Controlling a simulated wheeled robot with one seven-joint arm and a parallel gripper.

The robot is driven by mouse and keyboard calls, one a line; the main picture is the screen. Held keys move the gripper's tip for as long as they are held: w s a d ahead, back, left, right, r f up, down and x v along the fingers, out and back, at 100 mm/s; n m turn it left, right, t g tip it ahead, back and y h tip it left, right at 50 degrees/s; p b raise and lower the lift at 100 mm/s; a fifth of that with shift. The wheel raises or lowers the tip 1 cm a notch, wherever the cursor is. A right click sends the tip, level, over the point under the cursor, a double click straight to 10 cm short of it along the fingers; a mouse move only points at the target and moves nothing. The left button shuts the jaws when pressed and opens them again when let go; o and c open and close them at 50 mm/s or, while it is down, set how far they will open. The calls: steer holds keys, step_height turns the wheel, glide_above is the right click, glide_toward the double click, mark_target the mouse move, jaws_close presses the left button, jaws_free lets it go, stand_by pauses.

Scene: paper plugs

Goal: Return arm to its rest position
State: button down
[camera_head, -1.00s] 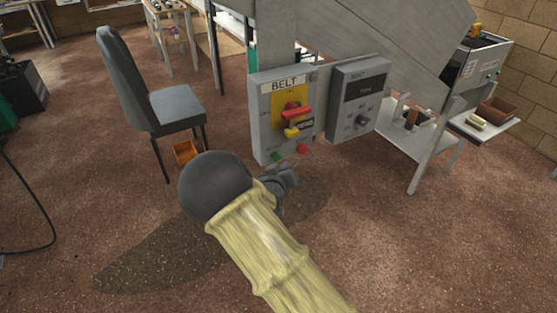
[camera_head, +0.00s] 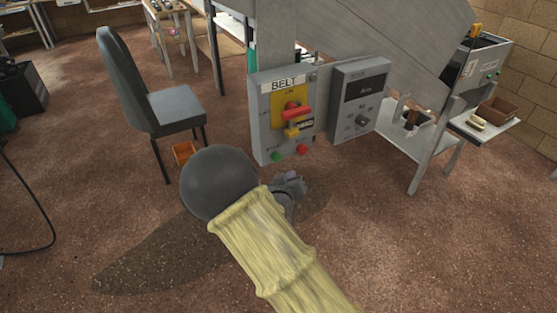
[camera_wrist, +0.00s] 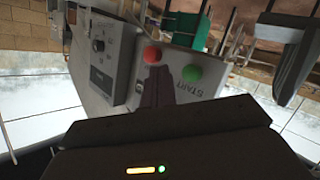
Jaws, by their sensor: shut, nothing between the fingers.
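My gripper (camera_head: 293,184) is in front of and just below the grey BELT control box (camera_head: 262,128), partly hidden behind my own wrist and padded yellow arm. In the wrist view its shut fingers (camera_wrist: 157,86) point toward the box's lower face, between the red button (camera_wrist: 152,54) and the green START button (camera_wrist: 192,74), which appear upside down. No object shows between the fingers. In the head view the gripper appears apart from the buttons; the wrist view does not settle the gap.
The box carries a red and yellow switch (camera_head: 293,117). A second grey panel with a knob (camera_head: 361,121) hangs to its right. A grey chair (camera_head: 175,108) and an orange bin (camera_head: 185,152) stand to the left. The brown floor at the lower right is open.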

steer(key=shift+d, duration=0.1)
steer(key=s+d+r+m+g+p, duration=0.1)
steer(key=s+d+r+g+p, duration=0.2)
steer(key=s, duration=0.5)
steer(key=s+d+r+m+g+y+p, duration=0.1)
steer(key=s+d+r+g+p, duration=0.2)
steer(key=s+d+r+g, duration=0.2)
steer(key=s+d+r+m+g+y+p, duration=0.1)
steer(key=s+d+r+g+p, duration=0.2)
steer(key=s+d+r, duration=0.4)
steer(key=s+d, duration=0.2)
steer(key=s, duration=0.2)
steer(key=shift+s+d+m+g, duration=0.2)
steer(key=shift+s+m+g, duration=0.1)
steer(key=shift+s+g, duration=0.1)
steer(key=shift+w, duration=0.1)
